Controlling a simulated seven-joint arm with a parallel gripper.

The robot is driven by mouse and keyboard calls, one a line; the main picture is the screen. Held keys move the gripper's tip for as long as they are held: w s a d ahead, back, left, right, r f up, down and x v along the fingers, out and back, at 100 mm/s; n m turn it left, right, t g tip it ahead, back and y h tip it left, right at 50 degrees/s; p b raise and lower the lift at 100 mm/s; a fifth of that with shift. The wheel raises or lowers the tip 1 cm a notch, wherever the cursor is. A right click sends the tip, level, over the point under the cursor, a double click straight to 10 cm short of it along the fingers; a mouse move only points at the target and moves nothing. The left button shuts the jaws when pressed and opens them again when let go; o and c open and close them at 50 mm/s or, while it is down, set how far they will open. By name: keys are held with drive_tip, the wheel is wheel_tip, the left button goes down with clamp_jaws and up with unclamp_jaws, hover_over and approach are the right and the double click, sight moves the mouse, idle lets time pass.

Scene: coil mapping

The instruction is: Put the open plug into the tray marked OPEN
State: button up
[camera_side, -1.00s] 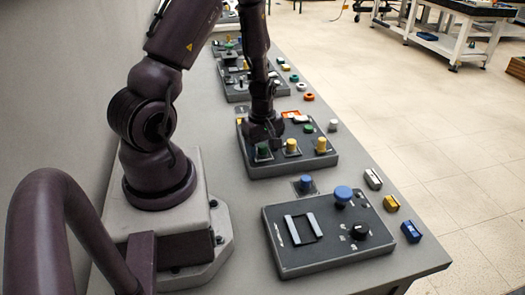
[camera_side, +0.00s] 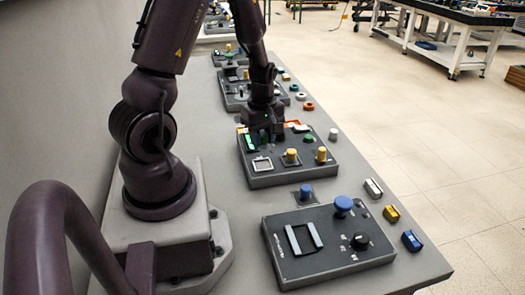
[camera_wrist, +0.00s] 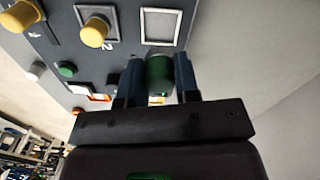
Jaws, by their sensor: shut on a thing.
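My gripper (camera_wrist: 155,72) is shut on a green plug (camera_wrist: 159,74), which sits between its two blue fingers in the wrist view. In the side view my gripper (camera_side: 263,128) is over the back left part of the grey panel, with the plug small and dark below it. A square, pale-rimmed socket (camera_side: 262,164) stands empty in front of the plug; it also shows in the wrist view (camera_wrist: 160,27). A bright green strip (camera_side: 250,142) lies left of the gripper. An orange-and-white part (camera_side: 295,123) lies to its right. I can read no OPEN marking.
Two yellow plugs (camera_side: 291,157) (camera_side: 321,154) stand along the panel's front, with a green button (camera_side: 309,138) behind them. A nearer panel (camera_side: 300,265) carries a blue knob (camera_side: 343,204) and a black dial. Loose coloured blocks line the table's right edge.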

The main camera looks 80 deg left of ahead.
wheel_tip(320, 180, up, 3)
drive_tip(key=shift+f, duration=0.15)
drive_tip(key=shift+s+a, duration=0.2)
drive_tip(key=shift+s, duration=0.15)
drive_tip(key=a+f, duration=0.2)
drive_tip(key=a, duration=0.3)
drive_tip(key=s+a+f+n, duration=0.1)
drive_tip(key=a+f, duration=0.1)
drive_tip(key=a, duration=0.4)
drive_tip(key=a+f+n, duration=0.1)
drive_tip(key=a+f, duration=0.1)
drive_tip(key=a, duration=0.3)
drive_tip(key=shift+s+a+f, duration=0.15)
drive_tip(key=shift+m, duration=0.3)
drive_tip(key=a, duration=0.4)
drive_tip(key=shift+w+a+f, duration=0.1)
drive_tip(key=shift+w+f, duration=0.15)
drive_tip(key=shift+f, duration=0.15)
drive_tip(key=shift+w+a+r+m, duration=0.4)
drive_tip(key=shift+w+a+r, duration=0.1)
drive_tip(key=shift+w+a, duration=0.35)
drive_tip(key=shift+r, duration=0.15)
drive_tip(key=shift+f+m, duration=0.3)
drive_tip(key=shift+f, duration=2.55)
